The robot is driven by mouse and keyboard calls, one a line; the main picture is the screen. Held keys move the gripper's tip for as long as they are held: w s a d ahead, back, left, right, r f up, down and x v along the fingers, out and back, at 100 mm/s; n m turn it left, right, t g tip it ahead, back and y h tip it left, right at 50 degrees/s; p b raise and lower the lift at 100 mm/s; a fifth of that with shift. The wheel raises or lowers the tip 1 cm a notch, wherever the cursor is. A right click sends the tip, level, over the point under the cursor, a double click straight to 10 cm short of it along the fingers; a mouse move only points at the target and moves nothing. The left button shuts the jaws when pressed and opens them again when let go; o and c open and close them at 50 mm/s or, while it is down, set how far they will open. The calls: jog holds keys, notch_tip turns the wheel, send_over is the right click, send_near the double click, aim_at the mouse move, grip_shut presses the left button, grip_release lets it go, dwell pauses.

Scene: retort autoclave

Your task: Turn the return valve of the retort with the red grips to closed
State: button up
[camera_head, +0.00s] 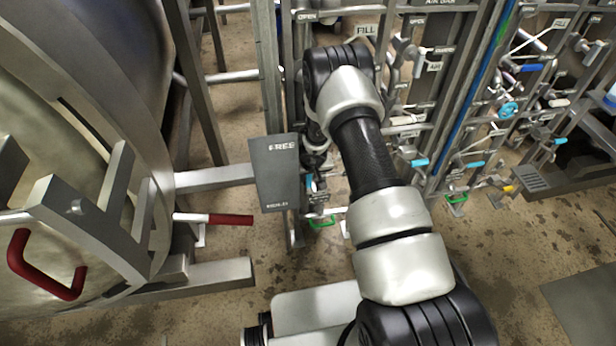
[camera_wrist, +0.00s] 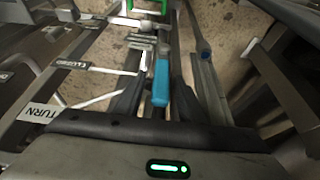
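The retort with the red grips (camera_head: 40,265) is the large steel vessel at the left of the head view, with another red grip (camera_head: 230,219) on a bar. In the wrist view a blue lever handle (camera_wrist: 161,85) points toward me, between the dark fingers of my gripper (camera_wrist: 158,95). The fingers are apart, one on each side of the handle; I cannot tell whether they touch it. A tag reading "TURN", partly cut off (camera_wrist: 38,112), and a "CLOSED" tag (camera_wrist: 75,65) are to the left.
A grey "FREE" plate (camera_head: 274,172) hangs between the retort and the pipe rack. Pipes and other blue-handled valves (camera_head: 418,163) crowd the right side. A green handle (camera_head: 322,222) is low down. Stained floor (camera_head: 510,245) is open at lower right.

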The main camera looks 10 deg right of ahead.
grip_shut()
jog(key=shift+d, duration=0.1)
